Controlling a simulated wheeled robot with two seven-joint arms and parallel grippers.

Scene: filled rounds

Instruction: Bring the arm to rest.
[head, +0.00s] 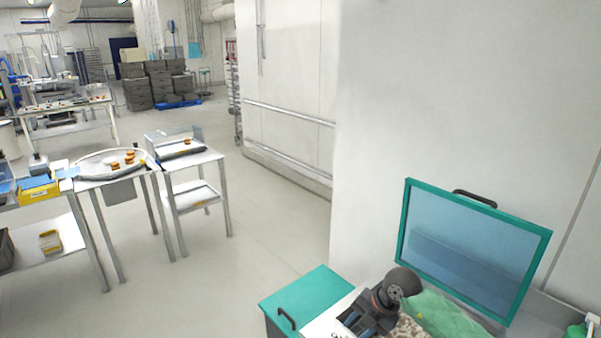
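A dark grey jointed piece (379,303) with a round knob-like end, red accents and bluish parts shows at the bottom right of the head view. The lower edge of the picture cuts it off. I cannot tell whether it is a part of my own arm. I see no fingertips of either gripper, and nothing shows as held.
Beside it are a teal-lidded bin (308,300), an upright teal-framed clear lid (472,250) and a green bag (447,315). White walls stand close behind. At left, metal tables carry a tray (88,174) with small buns (130,158). The middle floor (225,270) is clear.

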